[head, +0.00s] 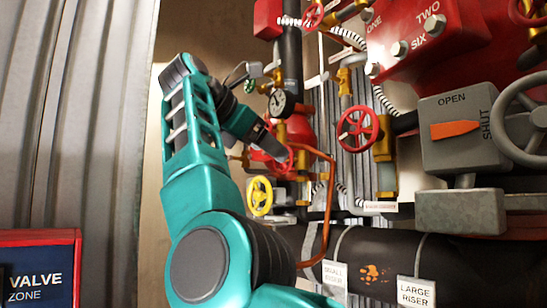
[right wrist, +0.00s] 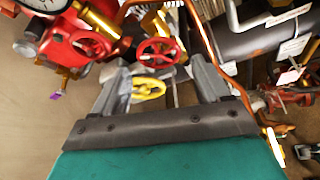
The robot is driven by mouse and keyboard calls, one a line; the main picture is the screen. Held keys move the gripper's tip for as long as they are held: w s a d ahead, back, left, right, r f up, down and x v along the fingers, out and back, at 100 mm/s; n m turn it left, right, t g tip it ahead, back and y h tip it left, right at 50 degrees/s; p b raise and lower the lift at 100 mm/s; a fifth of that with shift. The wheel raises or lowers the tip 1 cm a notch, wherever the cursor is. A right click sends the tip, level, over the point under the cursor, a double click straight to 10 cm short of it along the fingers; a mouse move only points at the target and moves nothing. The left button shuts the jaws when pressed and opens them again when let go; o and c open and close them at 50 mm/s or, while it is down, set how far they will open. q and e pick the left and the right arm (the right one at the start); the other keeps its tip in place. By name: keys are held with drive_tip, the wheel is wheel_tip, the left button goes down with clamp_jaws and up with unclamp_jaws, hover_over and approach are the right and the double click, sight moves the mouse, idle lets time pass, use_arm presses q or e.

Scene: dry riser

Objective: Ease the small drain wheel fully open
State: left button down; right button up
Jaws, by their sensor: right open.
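No readable label marks the small drain wheel, so I cannot tell which handwheel it is. A small yellow handwheel (head: 260,195) sits low on the pipework; in the right wrist view the yellow wheel (right wrist: 148,88) shows between my fingers. A red handwheel (head: 268,153) is partly hidden behind my right gripper (head: 276,148). In the right wrist view a red wheel (right wrist: 158,52) lies just beyond the fingertips. My right gripper (right wrist: 158,70) is open, with nothing seen clamped; contact with a wheel cannot be told. My left gripper is out of view.
Another red handwheel (head: 357,129) is to the right. A pressure gauge (head: 281,103) and a copper pipe (head: 330,195) are close to my gripper. A grey valve box (head: 460,130) and black riser pipe (head: 450,262) fill the right. A corrugated panel (head: 75,120) stands left.

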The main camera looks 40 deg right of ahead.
drive_tip(key=s+a+m+t+y+b, duration=0.2)
drive_tip(key=s+m+t+y, duration=0.1)
drive_tip(key=s+t, duration=0.3)
drive_tip(key=w+d+f+t+p, duration=0.1)
drive_tip(key=w+d+f+p, duration=0.1)
drive_tip(key=w+d, duration=0.7)
drive_tip(key=shift+f+p, duration=0.3)
drive_tip(key=shift+f, duration=0.2)
drive_tip(key=shift+c, duration=0.2)
drive_tip(key=c, duration=0.6)
